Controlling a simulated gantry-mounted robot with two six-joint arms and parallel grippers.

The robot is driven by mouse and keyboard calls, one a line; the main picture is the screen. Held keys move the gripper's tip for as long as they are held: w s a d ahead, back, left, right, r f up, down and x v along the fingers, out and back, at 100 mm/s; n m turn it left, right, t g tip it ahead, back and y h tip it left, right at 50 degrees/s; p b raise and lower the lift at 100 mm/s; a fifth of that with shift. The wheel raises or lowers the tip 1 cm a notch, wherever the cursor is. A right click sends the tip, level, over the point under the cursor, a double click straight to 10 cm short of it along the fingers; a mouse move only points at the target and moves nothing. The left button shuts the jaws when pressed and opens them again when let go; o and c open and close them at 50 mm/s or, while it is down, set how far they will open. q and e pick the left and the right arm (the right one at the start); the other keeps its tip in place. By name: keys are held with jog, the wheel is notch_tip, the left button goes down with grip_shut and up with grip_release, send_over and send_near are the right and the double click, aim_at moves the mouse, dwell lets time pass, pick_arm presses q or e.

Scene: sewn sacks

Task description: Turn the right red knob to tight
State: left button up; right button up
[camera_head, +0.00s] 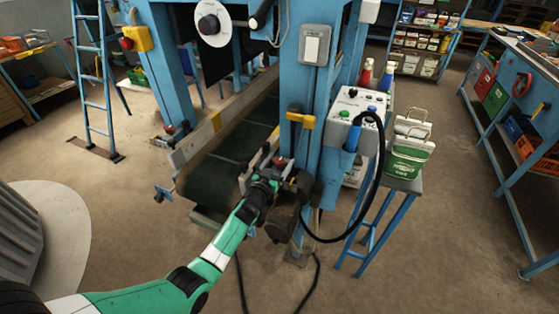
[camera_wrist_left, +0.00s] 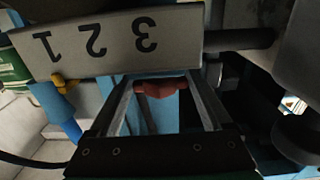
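The right red knob (camera_head: 279,161) is on the blue machine, low beside the dark conveyor. My left gripper (camera_head: 268,178) is at this knob. In the left wrist view the red knob (camera_wrist_left: 160,89) lies between the far ends of my two spread fingers (camera_wrist_left: 160,95) and nearly fills the gap. I cannot tell whether the fingers press on it. A grey plate with upside-down numbers 1, 2 and 3 (camera_wrist_left: 95,45) is just above the knob in that view. Another red knob (camera_head: 168,129) shows on the left side of the machine. My right gripper is not in view.
A control box (camera_head: 355,108) with a hanging black cable stands right of the knob. A green-and-white container (camera_head: 408,150) is on a stand beside it. A yellow-topped bracket (camera_head: 301,119) is above the gripper. The floor at the front right is clear.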

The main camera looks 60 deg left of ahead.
pick_arm(q)
jog(key=shift+o, duration=1)
jog(key=shift+s+d+p, duration=0.25)
jog(key=shift+s+p, duration=0.05)
jog(key=p+v, duration=0.2)
jog(key=v, duration=0.9)
jog(key=shift+w, duration=0.1)
